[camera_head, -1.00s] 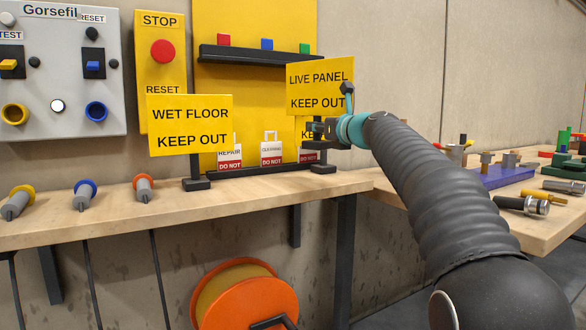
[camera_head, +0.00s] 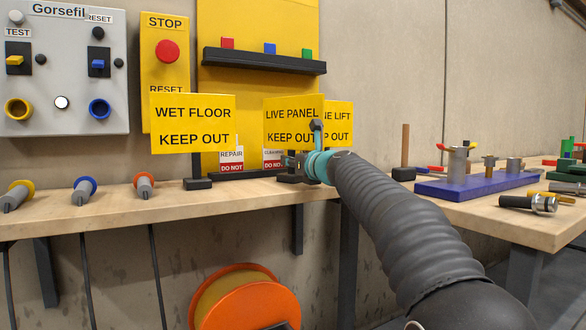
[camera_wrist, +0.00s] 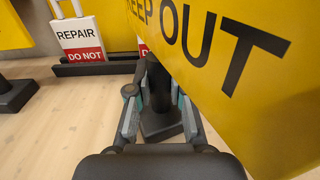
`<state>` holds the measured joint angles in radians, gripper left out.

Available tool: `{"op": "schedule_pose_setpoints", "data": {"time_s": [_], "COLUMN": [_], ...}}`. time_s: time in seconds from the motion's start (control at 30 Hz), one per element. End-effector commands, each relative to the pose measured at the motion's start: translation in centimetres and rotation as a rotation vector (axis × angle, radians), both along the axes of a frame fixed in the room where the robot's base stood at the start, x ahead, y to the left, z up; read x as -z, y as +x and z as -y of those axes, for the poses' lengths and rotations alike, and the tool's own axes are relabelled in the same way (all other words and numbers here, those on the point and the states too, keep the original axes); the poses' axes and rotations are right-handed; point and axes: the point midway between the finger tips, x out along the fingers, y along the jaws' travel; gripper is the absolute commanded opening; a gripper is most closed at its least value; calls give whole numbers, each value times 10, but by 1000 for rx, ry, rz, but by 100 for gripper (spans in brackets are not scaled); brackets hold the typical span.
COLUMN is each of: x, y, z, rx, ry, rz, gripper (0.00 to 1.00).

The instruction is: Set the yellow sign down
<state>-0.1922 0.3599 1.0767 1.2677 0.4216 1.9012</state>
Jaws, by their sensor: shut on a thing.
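The yellow "LIVE PANEL KEEP OUT" sign (camera_head: 292,112) is upright, above the right part of the wooden bench. My gripper (camera_head: 296,162) is shut on its dark post below the panel. In the wrist view, the fingers of my gripper (camera_wrist: 158,95) close around the post, with the dark base (camera_wrist: 160,125) below. The tilted yellow panel (camera_wrist: 260,75) fills the right of that view. I cannot tell whether the base touches the bench. A yellow "WET FLOOR" sign (camera_head: 193,125) stands to the left. Another yellow sign (camera_head: 340,122), partly hidden, is behind the held one.
White-and-red "DO NOT" tags (camera_head: 231,158) sit behind the signs, beside the held one. Several grey plugs (camera_head: 84,190) with coloured rings lie along the bench (camera_head: 120,212) on the left. A purple block (camera_head: 470,186) with metal parts is on the right bench. An orange reel (camera_head: 245,300) is below.

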Motion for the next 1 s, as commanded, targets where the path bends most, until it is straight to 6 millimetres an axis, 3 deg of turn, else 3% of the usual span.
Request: {"op": "schedule_pose_setpoints", "data": {"time_s": [0.27,0.3,0.4,0.77,1.0], "x": [0,1,1,-1,0], "y": [0,0,0,-1,-27], "z": [0,0,0,2,19], "rx": [0,0,0,1,2], "ry": [1,-1,-1,-1,1], "rz": [2,-1,-1,-1,0], "gripper": [0,24,45,45,45]}}
